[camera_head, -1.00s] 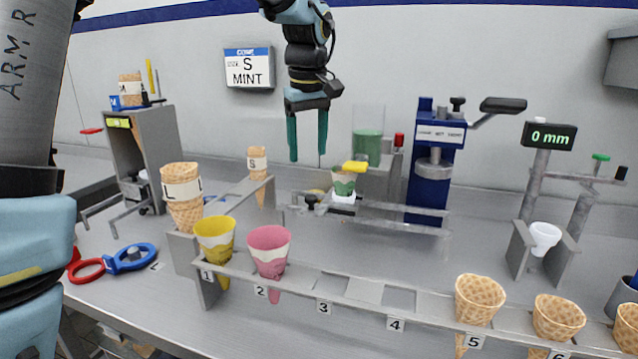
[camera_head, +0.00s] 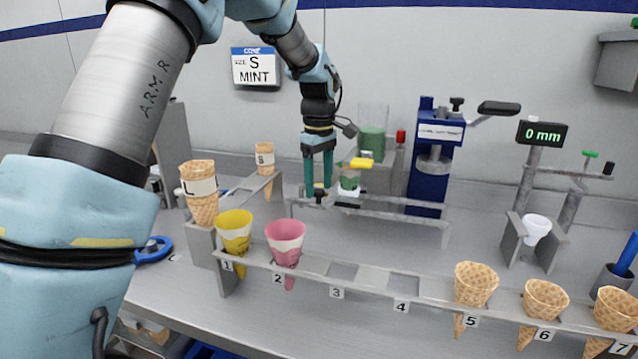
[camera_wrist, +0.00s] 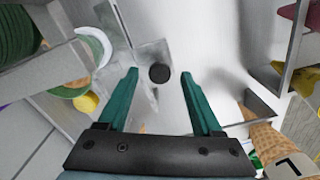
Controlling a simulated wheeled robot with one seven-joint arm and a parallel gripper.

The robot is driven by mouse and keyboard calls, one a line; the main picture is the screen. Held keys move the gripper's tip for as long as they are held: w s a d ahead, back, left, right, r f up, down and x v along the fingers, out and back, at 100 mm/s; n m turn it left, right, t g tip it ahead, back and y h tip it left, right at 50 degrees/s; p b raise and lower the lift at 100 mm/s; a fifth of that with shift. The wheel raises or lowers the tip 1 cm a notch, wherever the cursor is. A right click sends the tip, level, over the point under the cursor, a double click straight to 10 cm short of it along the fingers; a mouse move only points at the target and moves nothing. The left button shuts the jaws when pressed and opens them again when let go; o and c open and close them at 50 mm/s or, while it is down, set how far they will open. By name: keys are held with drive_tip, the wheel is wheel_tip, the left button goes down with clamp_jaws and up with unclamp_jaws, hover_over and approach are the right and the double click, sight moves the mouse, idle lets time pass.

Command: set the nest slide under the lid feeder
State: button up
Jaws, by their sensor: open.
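The lid feeder (camera_head: 372,145), a clear column of green lids, stands at the back centre; its green stack also shows in the wrist view (camera_wrist: 18,28). In front of it, a small green-topped cone (camera_head: 348,180) sits in a white nest (camera_head: 348,191) on the rails. The nest slide's black knob (camera_head: 319,192) is just left of the nest. In the wrist view the round knob (camera_wrist: 159,73) lies between the lines of my fingers, slightly beyond the tips. My gripper (camera_head: 318,190) is open, pointing down at the knob; whether the fingers touch it I cannot tell.
A yellow tab (camera_head: 361,162) juts out over the cone. A blue press (camera_head: 434,160) stands to the right. A cone marked L (camera_head: 200,187) stands at the left. A numbered front rack (camera_head: 430,298) holds several cones, with slots 3 and 4 empty.

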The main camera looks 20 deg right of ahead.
drive_tip(key=shift+f, duration=0.5)
clamp_jaws()
idle(1.2)
